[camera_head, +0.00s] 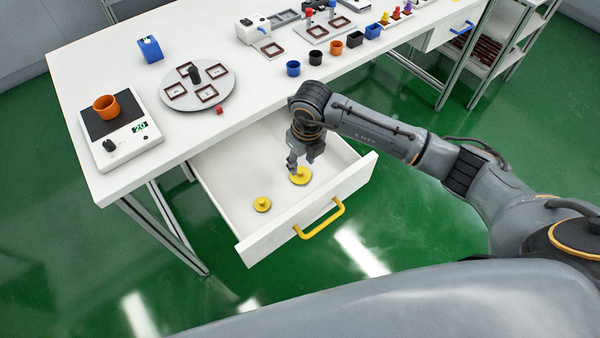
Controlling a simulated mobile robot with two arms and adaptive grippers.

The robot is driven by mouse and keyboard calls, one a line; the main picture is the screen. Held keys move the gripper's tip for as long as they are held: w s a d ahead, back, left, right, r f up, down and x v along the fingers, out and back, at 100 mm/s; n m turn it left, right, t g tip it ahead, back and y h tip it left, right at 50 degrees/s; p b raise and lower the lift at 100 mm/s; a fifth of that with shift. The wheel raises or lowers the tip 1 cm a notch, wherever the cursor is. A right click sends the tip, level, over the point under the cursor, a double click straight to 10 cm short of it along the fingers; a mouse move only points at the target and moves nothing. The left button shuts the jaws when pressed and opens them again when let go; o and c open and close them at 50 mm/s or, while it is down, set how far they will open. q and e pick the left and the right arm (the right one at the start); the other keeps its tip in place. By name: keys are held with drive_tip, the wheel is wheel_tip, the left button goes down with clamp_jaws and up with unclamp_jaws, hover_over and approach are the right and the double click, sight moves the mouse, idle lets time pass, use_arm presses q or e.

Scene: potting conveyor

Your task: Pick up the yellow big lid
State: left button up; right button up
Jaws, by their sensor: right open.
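The big yellow lid (301,178) lies on the floor of the open white drawer (225,190), toward its right side. A smaller yellow lid (262,205) lies to its left, nearer the drawer front. My right gripper (293,170) points down into the drawer, just above and slightly left of the big lid's knob. It is open and empty. Its fingers partly cover the big lid's upper left edge, and I cannot tell whether they touch it. My left gripper is not in view.
The drawer front with its yellow handle (320,219) faces me, and its walls surround the lids. On the white table (110,60) stand a scale (120,140) with an orange pot (106,107), a round plate (225,95) and a row of colored pots (293,68).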

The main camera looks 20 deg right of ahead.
sight(300, 171)
drive_tip(key=shift+w+f+p, duration=0.2)
drive_tip(key=shift+f+p, duration=0.15)
drive_tip(key=shift+f, duration=0.75)
drive_tip(key=shift+w+f, duration=0.2)
drive_tip(key=shift+f, duration=1.15)
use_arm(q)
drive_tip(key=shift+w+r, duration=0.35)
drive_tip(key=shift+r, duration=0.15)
use_arm(e)
drive_tip(key=c, duration=0.8)
